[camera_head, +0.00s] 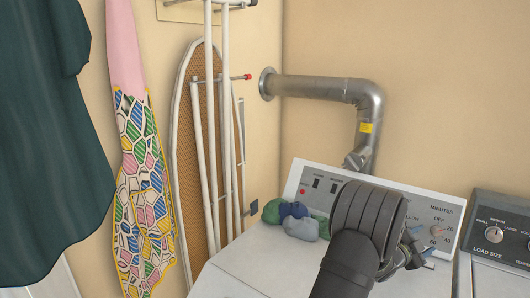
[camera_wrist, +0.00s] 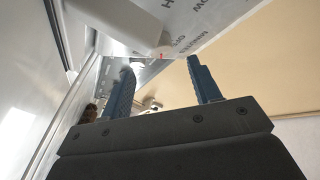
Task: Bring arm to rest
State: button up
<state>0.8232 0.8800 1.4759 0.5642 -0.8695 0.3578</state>
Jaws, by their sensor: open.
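My arm rises in front of the white machine (camera_head: 245,265) at the lower right of the head view. My gripper (camera_head: 420,248) is partly hidden behind my arm, close in front of the machine's control panel (camera_head: 325,187). In the wrist view its two blue fingers (camera_wrist: 163,84) stand apart with nothing held between them. The panel also shows tilted beyond the fingers (camera_wrist: 205,22).
Crumpled green, blue and grey cloths (camera_head: 305,228) lie on the machine top, left of my arm. A metal duct (camera_head: 325,88) runs behind. An ironing board (camera_head: 190,130) and hanging clothes (camera_head: 50,130) are at left. A second machine's dark panel (camera_head: 505,225) is at right.

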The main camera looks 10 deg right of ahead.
jog(key=v, duration=1.1)
jog(key=shift+a, duration=0.25)
jog(key=shift+w+d+r, duration=0.1)
jog(key=shift+d+r, duration=0.2)
jog(key=shift+d, duration=0.1)
jog(key=shift+w+d+r+n+t+y, duration=0.25)
jog(key=shift+w+r+n+t+y, duration=0.05)
jog(key=shift+t+y, duration=0.2)
